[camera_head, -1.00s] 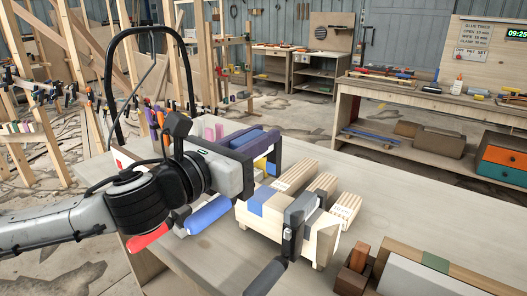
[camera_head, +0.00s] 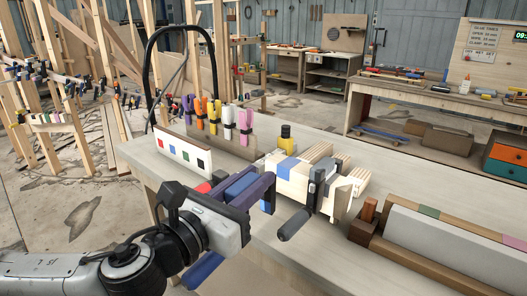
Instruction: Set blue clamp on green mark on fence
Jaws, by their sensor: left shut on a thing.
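My left gripper (camera_head: 243,192) is shut on the blue clamp, mostly hidden by the gripper. Its blue handle (camera_head: 203,270) hangs below the wrist, over the near edge of the bench. The fence (camera_head: 440,243) is a long brown wooden piece with a grey face, at the right of the bench. The green mark (camera_head: 428,211) is on its top, with a pink mark (camera_head: 511,240) further right. The held clamp is well left of the green mark and apart from the fence. My right gripper is not in view.
A wooden assembly (camera_head: 300,172) with a blue band and a dark-handled clamp (camera_head: 316,188) stands between gripper and fence. Behind the gripper are a white board with coloured squares (camera_head: 184,155) and a rack of coloured clamps (camera_head: 222,133). Bare bench top lies before the fence.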

